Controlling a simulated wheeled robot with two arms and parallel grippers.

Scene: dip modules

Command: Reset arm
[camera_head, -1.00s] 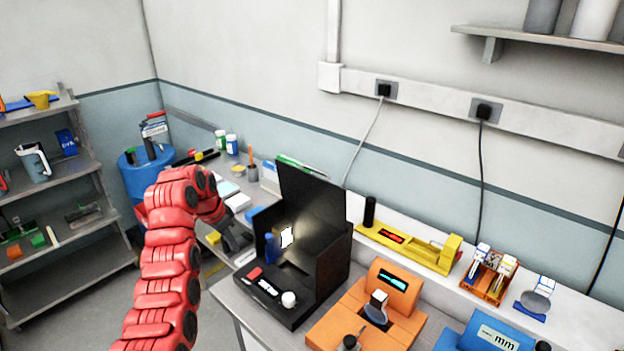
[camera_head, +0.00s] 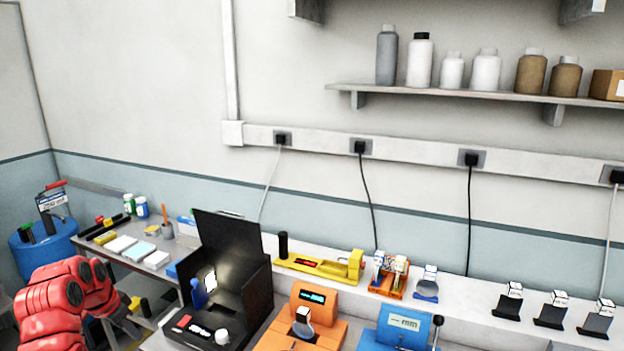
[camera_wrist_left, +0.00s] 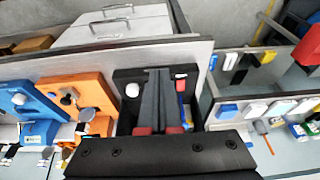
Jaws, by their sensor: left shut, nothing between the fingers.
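My left arm is red and comes in low at the left of the head view. Its dark left gripper (camera_head: 130,322) hangs in front of the side bench, left of the black open box (camera_head: 240,290). In the left wrist view my left gripper (camera_wrist_left: 158,74) has its two grey fingers side by side, shut and empty. The black box lies beyond the fingers there and is partly hidden by them. My right gripper is not in view.
An orange device (camera_head: 305,310) and a blue device (camera_head: 400,325) stand right of the box. A yellow device (camera_head: 320,266), an orange rack (camera_head: 388,288) and several small stands line the back ledge. The side bench (camera_head: 105,240) holds pads and bottles. A blue drum (camera_head: 40,248) stands far left.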

